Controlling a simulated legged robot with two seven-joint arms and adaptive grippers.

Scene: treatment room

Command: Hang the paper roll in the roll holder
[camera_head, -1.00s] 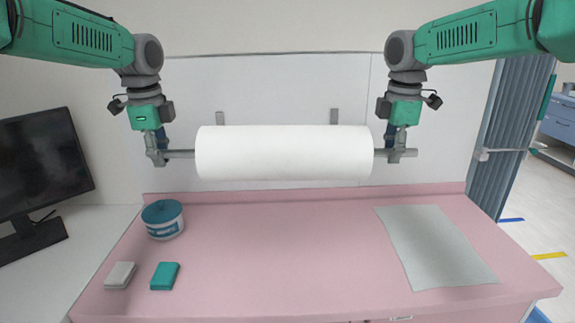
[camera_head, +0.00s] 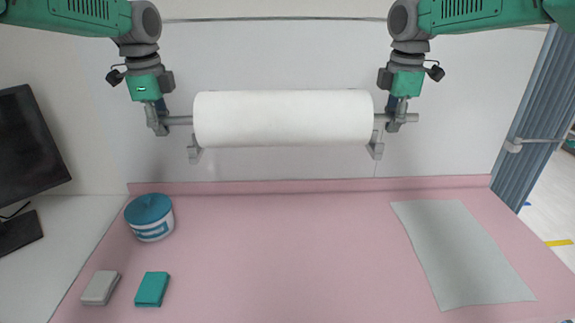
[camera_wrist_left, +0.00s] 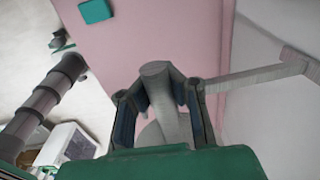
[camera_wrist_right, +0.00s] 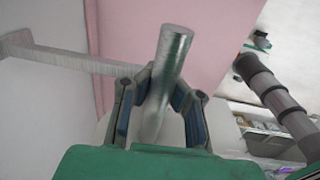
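The white paper roll (camera_head: 283,118) is held level in the air, on a grey rod that sticks out at both ends. My left gripper (camera_head: 158,120) is shut on the rod's left end (camera_wrist_left: 155,70). My right gripper (camera_head: 398,116) is shut on its right end (camera_wrist_right: 173,55). The roll holder's left bracket (camera_head: 194,150) and right bracket (camera_head: 376,147) show just below the roll's ends. Their arms reach out from the wall in the left wrist view (camera_wrist_left: 258,74) and right wrist view (camera_wrist_right: 80,60). Whether the rod touches them cannot be told.
Below is a pink counter (camera_head: 280,240), clear in the middle. On it are a blue-lidded tub (camera_head: 150,220), a grey block (camera_head: 100,288), a teal block (camera_head: 152,289) and a grey sheet (camera_head: 460,250). A monitor (camera_head: 28,150) stands left; a curtain (camera_head: 530,120) hangs right.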

